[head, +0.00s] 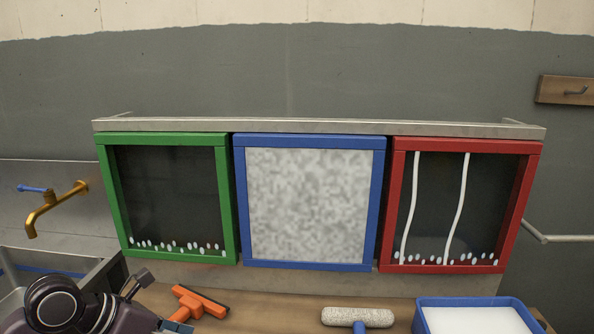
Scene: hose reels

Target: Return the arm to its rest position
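My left arm comes in at the bottom left corner, dark and rounded. Its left gripper (138,284) is partly in view near the wooden surface, just left of an orange squeegee (199,301). My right arm and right gripper are not in view.
Green (107,190), blue (240,200) and red (397,200) framed panels stand in a row. A white roller (358,317) and a blue tray (421,322) lie in front. A brass tap (55,208) and sink edge (100,270) are at left.

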